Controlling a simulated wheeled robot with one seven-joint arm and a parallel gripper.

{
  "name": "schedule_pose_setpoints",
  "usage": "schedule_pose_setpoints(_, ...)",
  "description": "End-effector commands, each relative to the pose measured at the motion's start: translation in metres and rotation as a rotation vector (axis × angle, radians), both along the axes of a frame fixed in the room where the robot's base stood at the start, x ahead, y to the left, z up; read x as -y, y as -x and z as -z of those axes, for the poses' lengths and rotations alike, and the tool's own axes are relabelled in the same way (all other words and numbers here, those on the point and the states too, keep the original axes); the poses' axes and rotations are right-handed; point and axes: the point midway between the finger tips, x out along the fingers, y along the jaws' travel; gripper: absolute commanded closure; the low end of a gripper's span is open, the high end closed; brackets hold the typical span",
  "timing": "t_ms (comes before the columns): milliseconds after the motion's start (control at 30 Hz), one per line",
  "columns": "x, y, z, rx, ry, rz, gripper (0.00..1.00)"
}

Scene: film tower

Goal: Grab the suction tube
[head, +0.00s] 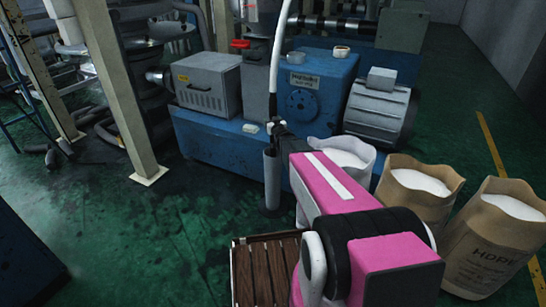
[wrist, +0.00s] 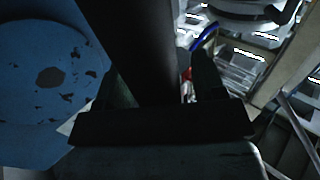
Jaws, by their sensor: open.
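The suction tube (head: 271,180) is a grey upright pipe standing low in front of the blue machine in the head view. A white hose (head: 274,75) rises above it. My gripper (head: 276,126) is at the top of the pipe, where the arm hides part of the join. In the wrist view a dark, thick tube (wrist: 148,45) runs down between the two fingers of my gripper (wrist: 160,75), which stand apart on either side. The jaws are open. I cannot tell whether either finger touches the tube.
The blue machine (head: 308,103) stands right behind the tube. Open sacks of white granules, including a brown sack (head: 487,245), stand at right. A brown slatted pallet (head: 262,275) lies in front. A beige post (head: 120,95) stands at left. Green floor (head: 190,240) is clear at left.

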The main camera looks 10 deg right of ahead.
Motion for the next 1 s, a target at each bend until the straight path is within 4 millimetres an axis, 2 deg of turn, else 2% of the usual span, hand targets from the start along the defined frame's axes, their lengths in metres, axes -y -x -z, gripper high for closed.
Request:
schedule_pose_setpoints(67,0.0,0.001,0.0,0.0,0.0,0.0,0.37)
schedule_pose_setpoints(267,0.0,0.001,0.0,0.0,0.0,0.0,0.98)
schedule_pose_setpoints(600,0.0,0.001,-0.002,0.003,0.0,-0.001,1.0)
schedule_pose_setpoints(733,0.0,0.001,-0.008,0.003,0.0,-0.001,1.0)
schedule_pose_setpoints(867,0.0,0.002,-0.024,0.005,-0.001,-0.001,1.0)
schedule_pose_setpoints(1000,0.0,0.002,-0.051,0.006,0.0,-0.001,1.0)
